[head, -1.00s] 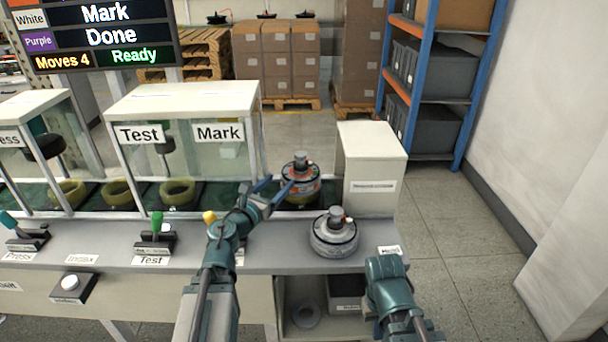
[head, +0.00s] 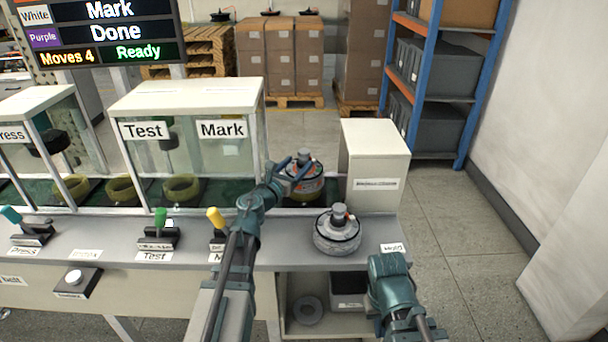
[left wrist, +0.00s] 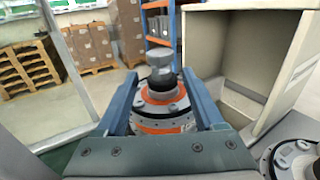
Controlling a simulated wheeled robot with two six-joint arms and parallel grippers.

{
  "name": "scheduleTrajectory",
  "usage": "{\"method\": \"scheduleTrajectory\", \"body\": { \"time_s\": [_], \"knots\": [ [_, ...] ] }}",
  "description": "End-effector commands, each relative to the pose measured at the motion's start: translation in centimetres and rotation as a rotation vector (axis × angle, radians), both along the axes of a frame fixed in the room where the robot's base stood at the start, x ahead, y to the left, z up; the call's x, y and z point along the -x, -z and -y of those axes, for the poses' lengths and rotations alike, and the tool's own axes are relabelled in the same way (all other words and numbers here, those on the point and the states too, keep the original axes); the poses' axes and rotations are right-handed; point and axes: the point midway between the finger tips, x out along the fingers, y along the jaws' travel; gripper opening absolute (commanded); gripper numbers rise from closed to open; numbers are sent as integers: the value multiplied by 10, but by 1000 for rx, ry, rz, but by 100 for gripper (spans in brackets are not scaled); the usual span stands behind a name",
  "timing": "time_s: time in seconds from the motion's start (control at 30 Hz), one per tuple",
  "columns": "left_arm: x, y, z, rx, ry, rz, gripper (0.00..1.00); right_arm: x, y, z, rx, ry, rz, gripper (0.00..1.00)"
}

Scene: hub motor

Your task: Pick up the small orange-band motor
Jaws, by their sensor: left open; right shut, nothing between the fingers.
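The small orange-band motor (head: 304,178) stands upright at the right end of the green conveyor, beside the Mark station. It also shows in the left wrist view (left wrist: 163,100), with a grey shaft on top. My left gripper (head: 292,163) is open, with one finger on each side of the motor's body; whether the fingers touch it I cannot tell. In the left wrist view the left gripper (left wrist: 165,92) frames the motor. My right gripper, at the lower right in the head view, has its fingertips hidden behind its own wrist.
A second, grey motor (head: 337,232) stands on the bench top in front. A cream box (head: 375,165) stands right of the orange-band motor. The glass Mark enclosure (head: 222,150) is to its left. Levers (head: 216,220) line the front edge.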

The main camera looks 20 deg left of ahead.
Motion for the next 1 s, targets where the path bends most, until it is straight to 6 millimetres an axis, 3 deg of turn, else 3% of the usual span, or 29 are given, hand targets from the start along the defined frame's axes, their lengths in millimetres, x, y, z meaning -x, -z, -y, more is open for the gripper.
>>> {"method": "scheduleTrajectory", "body": {
  "time_s": [0.3,0.57,0.97,1.0],
  "knots": [
    [-43,4,10,0,1,0,70,0,4,0,0,0,0,0],
    [-47,4,12,0,-1,0,70,0,4,0,0,0,0,0],
    [-47,4,12,0,0,0,2,0,4,0,0,0,0,0],
    [-47,4,12,0,0,0,0,0,4,0,0,0,0,0]
  ]
}}
